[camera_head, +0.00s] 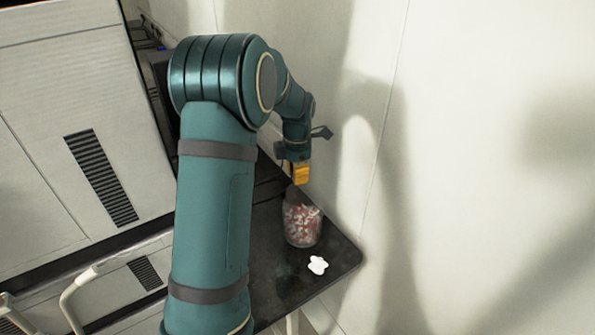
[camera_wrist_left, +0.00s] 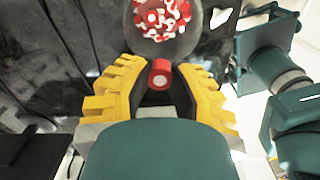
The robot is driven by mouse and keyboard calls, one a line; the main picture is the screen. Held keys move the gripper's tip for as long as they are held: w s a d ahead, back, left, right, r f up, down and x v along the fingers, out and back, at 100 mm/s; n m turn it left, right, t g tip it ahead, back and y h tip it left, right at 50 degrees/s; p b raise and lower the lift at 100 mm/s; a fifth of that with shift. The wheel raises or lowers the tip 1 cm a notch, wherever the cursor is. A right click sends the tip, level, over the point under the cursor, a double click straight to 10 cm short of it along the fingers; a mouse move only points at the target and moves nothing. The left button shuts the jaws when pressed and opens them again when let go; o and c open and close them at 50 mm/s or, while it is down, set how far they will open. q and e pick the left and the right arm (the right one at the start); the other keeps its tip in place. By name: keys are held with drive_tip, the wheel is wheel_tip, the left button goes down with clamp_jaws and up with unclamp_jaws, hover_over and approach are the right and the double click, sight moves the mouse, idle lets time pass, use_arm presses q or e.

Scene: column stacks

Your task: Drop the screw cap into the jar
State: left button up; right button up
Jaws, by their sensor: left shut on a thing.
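The jar (camera_head: 302,226) is clear and holds several red and white caps. It stands on a dark table near its right end. My left gripper (camera_head: 300,174) is above the jar in the head view. In the left wrist view my left gripper (camera_wrist_left: 158,84) has its yellow fingers around a red screw cap (camera_wrist_left: 160,68) with a pale centre. The jar (camera_wrist_left: 165,44) opens just beyond the fingertips there, with the caps inside it. The held cap is hidden in the head view. My right gripper is not in view.
The dark table (camera_head: 338,256) has a white, irregular object (camera_head: 317,265) on it in front of the jar. A pale wall (camera_head: 460,170) rises close behind and to the right. A large light-grey cabinet (camera_head: 75,120) stands at the left.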

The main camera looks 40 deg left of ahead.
sight(297, 190)
use_arm(q)
wheel_tip(297, 190, down, 6)
drive_tip(key=b, duration=0.5)
drive_tip(key=shift+b, duration=0.35)
drive_tip(key=o, duration=0.7)
drive_tip(key=shift+o, duration=0.2)
wheel_tip(297, 190, up, 12)
drive_tip(key=shift+r, duration=0.1)
